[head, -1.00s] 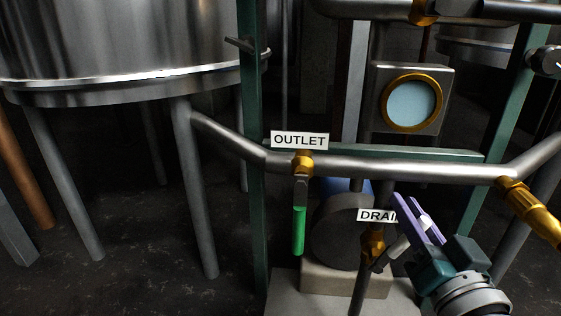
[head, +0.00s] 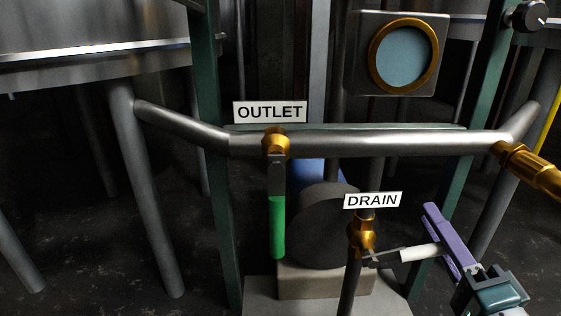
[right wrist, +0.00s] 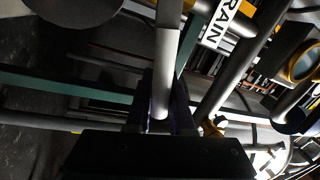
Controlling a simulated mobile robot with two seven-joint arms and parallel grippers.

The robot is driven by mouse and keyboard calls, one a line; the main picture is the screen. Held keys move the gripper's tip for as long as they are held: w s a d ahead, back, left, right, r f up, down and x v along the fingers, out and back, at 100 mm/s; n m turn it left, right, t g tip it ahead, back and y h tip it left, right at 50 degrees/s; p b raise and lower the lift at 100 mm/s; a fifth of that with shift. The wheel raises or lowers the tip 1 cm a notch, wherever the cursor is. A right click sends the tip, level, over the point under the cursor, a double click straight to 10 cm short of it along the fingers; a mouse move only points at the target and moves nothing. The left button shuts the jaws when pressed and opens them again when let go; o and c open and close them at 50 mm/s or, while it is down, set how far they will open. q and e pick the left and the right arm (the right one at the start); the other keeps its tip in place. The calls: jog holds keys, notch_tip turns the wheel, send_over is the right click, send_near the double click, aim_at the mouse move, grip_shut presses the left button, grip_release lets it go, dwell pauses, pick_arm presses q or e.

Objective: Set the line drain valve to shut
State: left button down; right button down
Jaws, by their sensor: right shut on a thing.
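The drain valve (head: 362,236) has a brass body on a vertical pipe, under a white DRAIN label (head: 373,200). Its lever, with a pale sleeve (head: 418,252), points right, nearly level and roughly across the pipe. My right gripper (head: 444,244), with purple fingers, is shut on the sleeve's outer end. In the right wrist view, the pale sleeve (right wrist: 166,65) runs down between the dark fingers (right wrist: 160,112); the DRAIN label (right wrist: 228,22) is partly cut off. My left gripper is not in view.
The outlet valve (head: 276,145), with a green lever (head: 277,225) hanging down, is left of the drain. A horizontal steel pipe (head: 390,143) crosses above. A brass fitting (head: 528,168) and a green post (head: 470,185) stand near my right arm. A round sight glass (head: 403,55) is above.

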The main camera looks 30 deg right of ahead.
jog(key=shift+s+d+f+m+h+b, duration=0.15)
jog(key=shift+f+m+h+b, duration=0.35)
jog(key=shift+f+m+b, duration=0.95)
jog(key=shift+r+m+p, duration=0.15)
jog(key=shift+m+p, duration=0.3)
jog(key=shift+p, duration=0.05)
jog(key=c, duration=0.8)
grip_release()
jog(key=shift+s, duration=0.3)
jog(key=v, duration=0.4)
jog(key=p+v, duration=0.1)
jog(key=v, duration=0.4)
jog(key=shift+a+r+p, duration=0.1)
jog(key=shift+a+p, duration=0.2)
jog(key=shift+a, duration=0.05)
